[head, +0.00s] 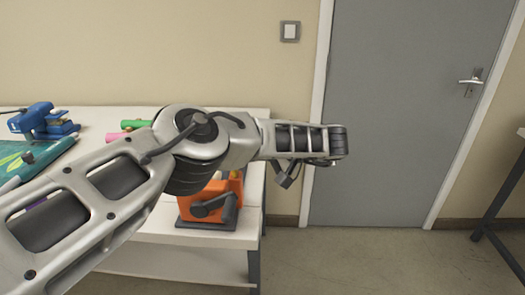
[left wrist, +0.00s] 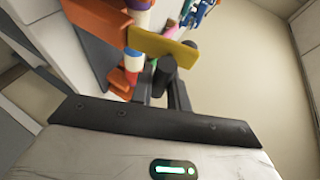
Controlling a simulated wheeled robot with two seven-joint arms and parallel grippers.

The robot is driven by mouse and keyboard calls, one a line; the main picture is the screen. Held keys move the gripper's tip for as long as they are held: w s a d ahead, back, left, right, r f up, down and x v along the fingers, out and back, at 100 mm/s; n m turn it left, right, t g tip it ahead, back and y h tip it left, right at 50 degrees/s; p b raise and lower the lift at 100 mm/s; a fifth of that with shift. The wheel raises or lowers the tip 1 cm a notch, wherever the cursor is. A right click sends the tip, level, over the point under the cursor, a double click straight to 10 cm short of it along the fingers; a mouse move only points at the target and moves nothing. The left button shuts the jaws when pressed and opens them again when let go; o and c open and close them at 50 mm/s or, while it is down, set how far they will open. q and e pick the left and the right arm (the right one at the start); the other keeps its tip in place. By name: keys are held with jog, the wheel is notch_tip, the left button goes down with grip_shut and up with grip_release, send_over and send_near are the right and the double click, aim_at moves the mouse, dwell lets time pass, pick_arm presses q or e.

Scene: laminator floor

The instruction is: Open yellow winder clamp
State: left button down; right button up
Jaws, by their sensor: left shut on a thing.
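In the left wrist view the yellow winder clamp (left wrist: 160,43) is a flat yellow bar beside an orange machine body (left wrist: 98,22). My left gripper (left wrist: 163,80) has its dark fingers at the near side of the bar and is shut on it; the exact contact is partly hidden by a dark round part. In the head view the orange machine (head: 208,205) stands at the table's right end, partly behind my left arm. Its yellow part is mostly covered there, and the left fingertips cannot be made out. My right gripper is not in view.
The white table (head: 245,237) also holds a blue device (head: 42,122), a teal sheet (head: 30,158) and green (head: 136,124) and pink rolls. A grey door (head: 410,110) is behind on the right. The floor (head: 350,265) right of the table is clear.

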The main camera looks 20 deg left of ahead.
pick_arm(q)
jog(key=shift+y, duration=0.3)
jog(key=c, duration=1.3)
grip_release()
jog(key=shift+f, duration=0.1)
jog(key=shift+c, duration=0.2)
